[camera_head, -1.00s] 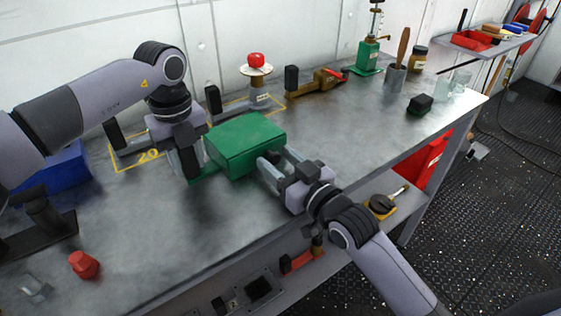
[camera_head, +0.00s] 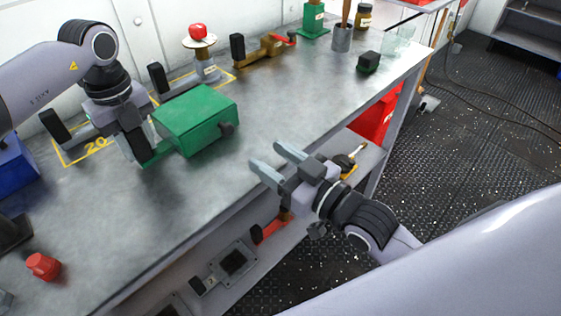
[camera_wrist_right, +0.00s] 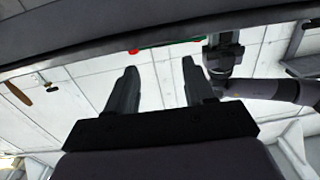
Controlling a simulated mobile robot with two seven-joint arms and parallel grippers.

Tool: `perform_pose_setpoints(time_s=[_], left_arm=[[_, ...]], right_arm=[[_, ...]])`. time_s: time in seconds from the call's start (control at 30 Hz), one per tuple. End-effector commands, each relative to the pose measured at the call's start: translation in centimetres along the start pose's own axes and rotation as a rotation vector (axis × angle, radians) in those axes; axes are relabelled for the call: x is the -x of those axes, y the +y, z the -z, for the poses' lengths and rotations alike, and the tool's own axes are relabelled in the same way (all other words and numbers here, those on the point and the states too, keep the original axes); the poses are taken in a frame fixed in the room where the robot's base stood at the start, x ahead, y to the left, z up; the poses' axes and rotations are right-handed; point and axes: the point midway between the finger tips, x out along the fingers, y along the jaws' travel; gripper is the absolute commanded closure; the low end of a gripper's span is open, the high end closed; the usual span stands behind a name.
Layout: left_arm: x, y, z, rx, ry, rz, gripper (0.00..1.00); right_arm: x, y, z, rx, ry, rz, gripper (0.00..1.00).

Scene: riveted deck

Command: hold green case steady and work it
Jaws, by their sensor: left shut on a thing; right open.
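The green case (camera_head: 195,118) sits closed on the metal bench, with a dark round knob (camera_head: 226,130) on its front right side. My left gripper (camera_head: 141,152) is shut on the green flange at the case's left end; its fingertips are partly hidden. My right gripper (camera_head: 268,157) is open and empty, in front and to the right of the case and apart from it. In the right wrist view, the open fingers (camera_wrist_right: 160,82) have nothing between them, and only a thin green strip (camera_wrist_right: 178,43) shows near the top.
Behind the case are a spool stand with a red knob (camera_head: 198,32) and a brass tool (camera_head: 262,50). A small dark-and-green block (camera_head: 369,62) lies at the back right. A red knob (camera_head: 43,266) stands at the front left. The bench (camera_head: 300,105) right of the case is clear.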

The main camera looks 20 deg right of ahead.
Motion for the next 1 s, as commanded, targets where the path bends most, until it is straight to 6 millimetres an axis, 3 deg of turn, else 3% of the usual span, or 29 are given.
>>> perform_pose_setpoints(time_s=[0.2,0.6,0.63,0.7,1.0], left_arm=[[0.06,0.03,-0.06,0.002,-0.001,0.000,1.00],[0.07,0.03,-0.06,0.001,-0.002,0.000,1.00],[0.07,0.03,-0.06,0.001,-0.002,0.000,0.57],[0.07,0.02,-0.06,0.001,-0.002,0.000,0.34],[0.12,0.01,-0.04,0.000,-0.001,0.000,0.34]], right_arm=[[1.31,-0.01,0.01,0.000,-0.001,0.000,0.47],[1.41,-0.01,0.06,0.001,0.000,0.000,0.47],[1.40,-0.01,0.06,0.000,0.000,0.000,0.47],[1.40,-0.01,0.05,0.000,0.000,0.000,0.47],[1.39,-0.01,0.05,0.000,0.000,0.000,0.47]])
